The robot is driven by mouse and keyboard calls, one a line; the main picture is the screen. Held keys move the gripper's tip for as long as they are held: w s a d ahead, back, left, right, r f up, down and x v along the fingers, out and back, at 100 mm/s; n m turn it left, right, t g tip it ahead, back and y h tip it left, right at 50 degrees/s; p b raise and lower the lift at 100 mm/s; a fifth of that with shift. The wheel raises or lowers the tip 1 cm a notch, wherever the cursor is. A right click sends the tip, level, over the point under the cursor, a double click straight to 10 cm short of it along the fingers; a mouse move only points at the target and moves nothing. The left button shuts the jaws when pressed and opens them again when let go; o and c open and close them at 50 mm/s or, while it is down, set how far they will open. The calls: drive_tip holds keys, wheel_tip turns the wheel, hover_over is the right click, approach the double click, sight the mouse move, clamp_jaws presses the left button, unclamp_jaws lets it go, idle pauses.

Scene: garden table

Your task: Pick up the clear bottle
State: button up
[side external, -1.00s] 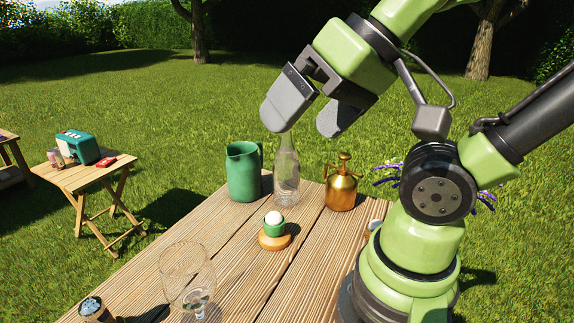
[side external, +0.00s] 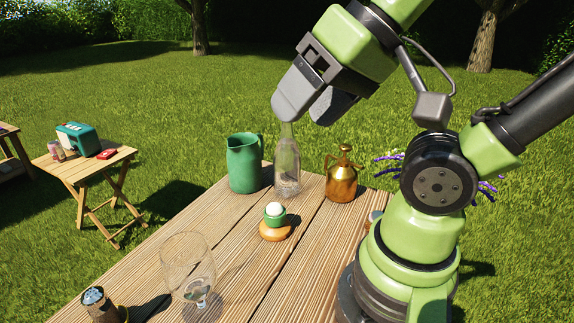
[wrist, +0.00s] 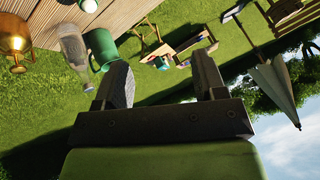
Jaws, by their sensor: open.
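The clear bottle (side external: 287,168) stands upright near the far end of the wooden table, between a green jug (side external: 244,163) and a brass sprayer (side external: 341,176). My gripper (side external: 308,113) is open and empty, above the bottle in the side view, with the near finger overlapping the top of its neck. I cannot tell whether they touch. In the wrist view the bottle (wrist: 73,48) lies to the upper left of the open fingers (wrist: 162,85), outside the gap between them.
An egg in a green cup on a round wooden base (side external: 275,234) stands nearer the camera. A wine glass (side external: 188,268) and a small pot (side external: 98,304) are at the front left. The jug is close beside the bottle. A side table (side external: 82,170) stands on the grass.

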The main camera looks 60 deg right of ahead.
drive_tip(key=w+d+r+n+g+h, duration=0.1)
drive_tip(key=w+d+r+g+h, duration=0.15)
drive_tip(key=w+d, duration=0.45)
drive_tip(key=n+g, duration=0.3)
hover_over(287, 155)
drive_tip(key=w+d, duration=0.1)
drive_tip(key=d, duration=0.1)
drive_tip(key=shift+y, duration=0.25)
drive_tip(key=f, duration=0.6)
drive_tip(key=shift+a+f, duration=0.1)
drive_tip(key=shift+a, duration=0.1)
drive_tip(key=f, duration=0.4)
drive_tip(key=shift+w+d+f, duration=0.2)
drive_tip(key=shift+d, duration=0.05)
drive_tip(key=f, duration=0.5)
drive_tip(key=shift+s+d, duration=0.1)
drive_tip(key=shift+d, duration=0.1)
drive_tip(key=shift+f, duration=0.45)
clamp_jaws()
